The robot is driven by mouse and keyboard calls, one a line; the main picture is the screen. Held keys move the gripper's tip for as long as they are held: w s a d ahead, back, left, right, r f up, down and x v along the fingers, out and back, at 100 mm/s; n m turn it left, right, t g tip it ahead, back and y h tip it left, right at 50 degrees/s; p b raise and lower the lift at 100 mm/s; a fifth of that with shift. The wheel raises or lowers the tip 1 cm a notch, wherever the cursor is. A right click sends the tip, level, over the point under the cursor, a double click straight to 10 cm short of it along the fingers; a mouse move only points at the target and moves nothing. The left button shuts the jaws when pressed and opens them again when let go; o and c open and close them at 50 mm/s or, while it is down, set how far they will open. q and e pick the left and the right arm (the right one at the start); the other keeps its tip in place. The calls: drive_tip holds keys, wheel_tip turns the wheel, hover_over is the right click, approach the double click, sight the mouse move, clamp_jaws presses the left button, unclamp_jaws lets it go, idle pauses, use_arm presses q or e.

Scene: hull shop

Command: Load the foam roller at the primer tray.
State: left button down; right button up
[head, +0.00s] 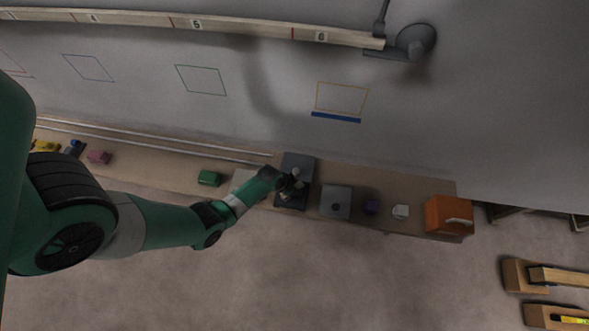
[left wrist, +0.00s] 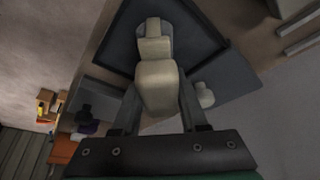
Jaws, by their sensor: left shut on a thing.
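My left gripper (left wrist: 158,100) is shut on the foam roller (left wrist: 158,85), a cream-coloured piece between its two fingers. A second cream part of it shows beyond, over the dark primer tray (left wrist: 200,38). I cannot tell whether the roller touches the tray. In the head view, the left gripper (head: 290,184) is above the dark tray (head: 291,206) on the bench; the hand and its dark parts hide much of the tray and roller. The right gripper is not in view.
A grey plate (head: 335,202) with a dark piece, a purple object (head: 371,206), a white piece (head: 400,211) and an orange box (head: 448,216) stand to the right along the bench. A green block (head: 209,178) lies left. The wall rises behind.

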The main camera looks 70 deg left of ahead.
use_arm(q)
drive_tip(key=shift+s, duration=0.1)
wheel_tip(320, 180, up, 7)
drive_tip(key=p, duration=0.7)
drive_tip(key=shift+r, duration=0.1)
